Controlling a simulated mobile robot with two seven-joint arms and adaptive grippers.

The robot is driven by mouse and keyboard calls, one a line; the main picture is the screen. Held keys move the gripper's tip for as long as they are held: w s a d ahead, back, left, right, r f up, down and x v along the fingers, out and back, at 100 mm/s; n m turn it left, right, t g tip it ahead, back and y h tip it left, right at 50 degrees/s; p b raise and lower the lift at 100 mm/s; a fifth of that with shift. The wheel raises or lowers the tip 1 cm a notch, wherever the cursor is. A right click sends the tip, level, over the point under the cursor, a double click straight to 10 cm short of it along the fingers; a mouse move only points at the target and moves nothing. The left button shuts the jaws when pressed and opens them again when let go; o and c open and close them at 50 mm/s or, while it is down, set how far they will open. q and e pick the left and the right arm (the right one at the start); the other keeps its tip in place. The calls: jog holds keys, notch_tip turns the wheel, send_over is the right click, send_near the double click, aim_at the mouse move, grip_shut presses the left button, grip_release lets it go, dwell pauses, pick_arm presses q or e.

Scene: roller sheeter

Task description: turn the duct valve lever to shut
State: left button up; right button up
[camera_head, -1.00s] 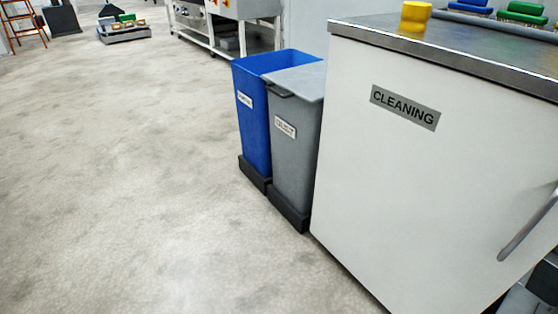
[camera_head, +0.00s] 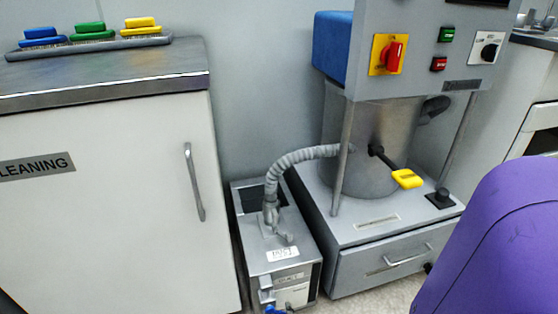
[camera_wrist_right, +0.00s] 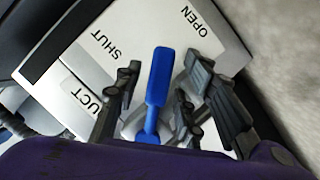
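The blue duct valve lever (camera_wrist_right: 158,85) shows close up in the right wrist view, in front of a pale panel (camera_wrist_right: 85,58) with the words SHUT, OPEN and a partly hidden "UCT". Its handle end points between SHUT and OPEN. My right gripper (camera_wrist_right: 160,70) is open, with one finger on each side of the lever and a visible gap on both sides. In the head view only a bit of blue (camera_head: 274,310) shows at the bottom edge, below the grey duct unit (camera_head: 300,255). My left gripper is in no view.
A white cleaning cabinet (camera_head: 110,220) with brushes on top stands left of the duct unit. A machine (camera_head: 350,240) with a yellow-ended lever (camera_head: 407,179) and a drawer stands on its right. A grey hose (camera_head: 300,155) runs between unit and machine. My purple arm fills the lower right.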

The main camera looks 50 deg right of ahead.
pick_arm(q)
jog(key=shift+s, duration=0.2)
